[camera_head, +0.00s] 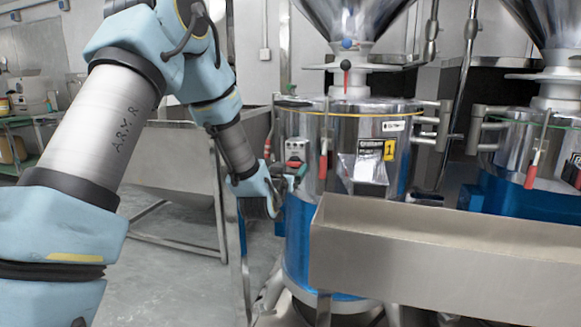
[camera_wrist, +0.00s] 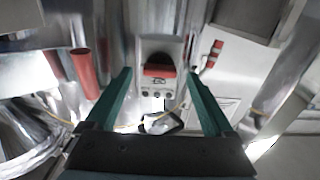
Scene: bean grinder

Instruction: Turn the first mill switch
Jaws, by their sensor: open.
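The first mill (camera_head: 345,130) is a shiny steel drum with a blue lower part and a yellow "1" label. Its switch (camera_head: 296,152) is a small grey box with a red part on the drum's left side. In the wrist view the switch (camera_wrist: 158,71) sits straight ahead, with its red knob lying across and small round marks below. My gripper (camera_head: 284,180) is beside the mill, just below the switch in the head view. In the wrist view its two green fingers (camera_wrist: 159,76) are apart, one on each side of the switch, with nothing held. Contact cannot be told.
A steel trough (camera_head: 440,245) juts out in front of the mill. A second mill (camera_head: 520,150) stands at the right. Red-handled levers (camera_head: 323,158) hang on the drum. Floor is open at the left.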

